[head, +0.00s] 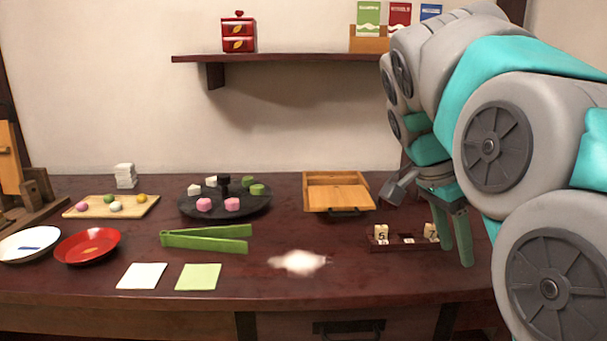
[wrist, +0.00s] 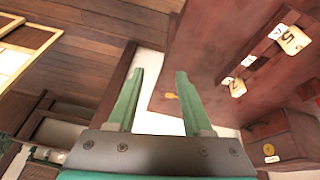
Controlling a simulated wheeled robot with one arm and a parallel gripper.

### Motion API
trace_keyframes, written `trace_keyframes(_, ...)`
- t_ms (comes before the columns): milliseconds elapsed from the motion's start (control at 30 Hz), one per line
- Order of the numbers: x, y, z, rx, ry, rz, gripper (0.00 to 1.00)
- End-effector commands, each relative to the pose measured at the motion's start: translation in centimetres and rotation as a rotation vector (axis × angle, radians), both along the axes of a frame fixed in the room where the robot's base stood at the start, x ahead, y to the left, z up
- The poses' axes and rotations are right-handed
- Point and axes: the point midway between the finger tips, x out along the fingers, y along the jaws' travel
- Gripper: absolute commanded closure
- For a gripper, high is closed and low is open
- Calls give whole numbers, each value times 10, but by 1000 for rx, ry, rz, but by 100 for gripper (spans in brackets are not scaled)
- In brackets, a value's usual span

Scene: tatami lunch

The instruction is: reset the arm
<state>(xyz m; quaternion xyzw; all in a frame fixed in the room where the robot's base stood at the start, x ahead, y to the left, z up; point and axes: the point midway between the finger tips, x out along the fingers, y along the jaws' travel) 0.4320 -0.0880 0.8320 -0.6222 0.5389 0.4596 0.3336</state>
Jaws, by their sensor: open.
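My gripper (head: 457,262) hangs at the right end of the dark table in the head view, fingers pointing down, beside the number-tile rack (head: 390,246). In the wrist view its two green fingers (wrist: 160,75) are spread apart with nothing between them. My arm reaches in from the right of the head view, bent, and covers that side of the picture.
The dark table (head: 345,278) holds a round black tray (head: 245,206), a wooden box (head: 337,178), green tongs (head: 207,246), a red plate (head: 88,246) and a white plate (head: 20,250). A wall shelf (head: 290,58) is above. Number tiles (wrist: 291,41) show in the wrist view.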

Motion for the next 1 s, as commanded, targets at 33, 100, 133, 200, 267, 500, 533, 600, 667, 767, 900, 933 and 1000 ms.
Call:
trace_keyframes(33,-4,1,-4,5,12,30,50)
trace_keyframes(100,-10,3,-11,13,38,80,50)
trace_keyframes(133,-13,4,-14,17,50,104,50)
trace_keyframes(200,-20,7,-23,30,75,164,50)
trace_keyframes(267,-26,10,-31,40,99,222,50)
trace_keyframes(500,-76,28,-85,127,234,551,50)
trace_keyframes(533,-84,31,-93,142,248,599,50)
trace_keyframes(600,-103,39,-113,178,286,710,50)
trace_keyframes(667,-121,45,-130,211,312,802,50)
trace_keyframes(767,-152,56,-158,268,349,946,50)
trace_keyframes(900,-192,71,-195,344,377,1123,50)
trace_keyframes(933,-199,74,-201,356,376,1155,50)
trace_keyframes(1000,-215,80,-215,384,383,1217,50)
